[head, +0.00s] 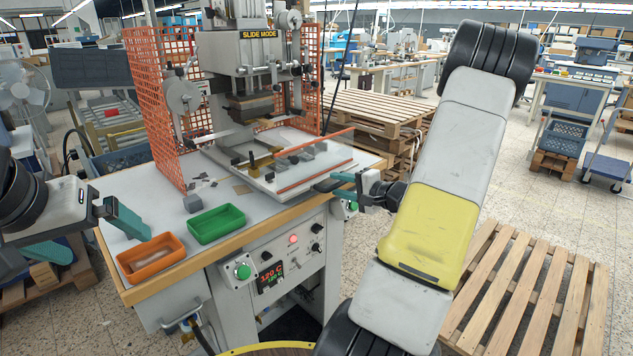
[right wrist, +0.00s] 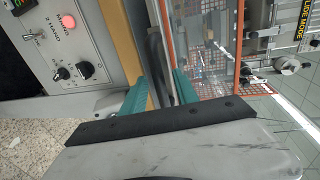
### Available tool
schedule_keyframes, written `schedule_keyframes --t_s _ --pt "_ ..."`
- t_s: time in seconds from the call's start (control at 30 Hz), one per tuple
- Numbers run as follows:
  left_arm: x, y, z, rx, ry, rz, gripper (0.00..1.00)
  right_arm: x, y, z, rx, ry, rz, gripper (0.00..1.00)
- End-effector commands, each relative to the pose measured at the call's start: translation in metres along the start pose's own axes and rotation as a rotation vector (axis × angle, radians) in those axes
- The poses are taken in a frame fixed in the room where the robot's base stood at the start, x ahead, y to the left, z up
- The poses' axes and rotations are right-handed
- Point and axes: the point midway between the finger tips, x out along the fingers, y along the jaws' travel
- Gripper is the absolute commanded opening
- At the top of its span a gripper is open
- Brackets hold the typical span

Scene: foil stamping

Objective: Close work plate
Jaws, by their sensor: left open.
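A green tray (head: 216,224) and an orange tray (head: 150,258) stand on the table's front left, with a grey block (head: 192,203) behind. The control panel (head: 290,250) is below the front edge. Orange mesh guards (head: 160,100) flank the press. Pallets (head: 540,290) lie at right.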

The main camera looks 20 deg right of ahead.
Motion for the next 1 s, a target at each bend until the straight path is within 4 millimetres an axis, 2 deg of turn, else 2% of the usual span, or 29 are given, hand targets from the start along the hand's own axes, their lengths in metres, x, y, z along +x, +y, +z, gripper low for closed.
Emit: schedule_keyframes --t_s 0.3,0.5,1.0 --pt "0.0 0.0 0.0 0.0 0.0 0.0 1.0 0.0038 -0.0001 0.0 0.0 0.0 0.0 0.36" --pt "-0.0001 0.0 0.0 0.0 0.0 0.0 1.0 0.0037 -0.0001 0.0001 0.0 0.0 0.0 0.0" --pt "-0.0001 0.0 0.0 0.0 0.0 0.0 1.0 0.0035 0.0002 0.0003 0.0 -0.001 0.001 0.0"
